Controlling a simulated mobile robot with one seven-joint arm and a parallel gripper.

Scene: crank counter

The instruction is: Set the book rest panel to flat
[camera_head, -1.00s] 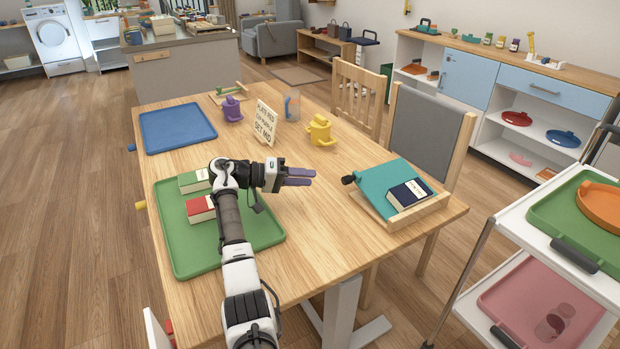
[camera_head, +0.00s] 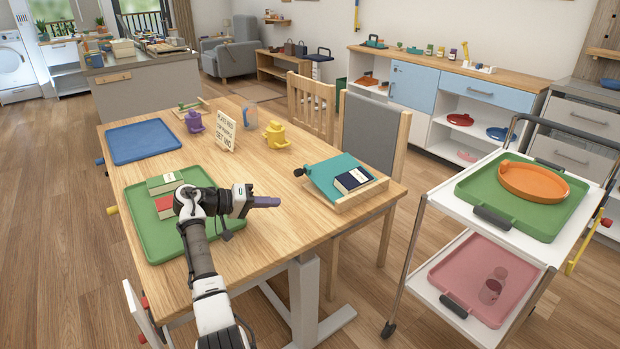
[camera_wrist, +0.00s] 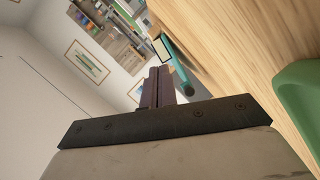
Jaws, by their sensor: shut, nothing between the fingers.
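The book rest is a wooden frame with a teal panel (camera_head: 325,178) near the right end of the table. The panel is tilted, its left and back side raised above the wooden base (camera_head: 362,195). A dark navy book (camera_head: 353,180) lies on its lower right part. A dark knob (camera_head: 299,172) sticks out at the rest's left corner. My gripper (camera_head: 266,202) is shut and empty above the table, left of the rest and apart from it. In the wrist view, the closed fingers (camera_wrist: 158,88) point toward the teal panel's edge (camera_wrist: 178,66).
A green tray (camera_head: 160,240) with green and red books lies under my arm. A sign (camera_head: 225,130), a yellow figure-like pot (camera_head: 275,135), a purple one (camera_head: 194,121) and a clear cup (camera_head: 250,115) stand behind. A trolley (camera_head: 440,200) stands right. The table between gripper and rest is clear.

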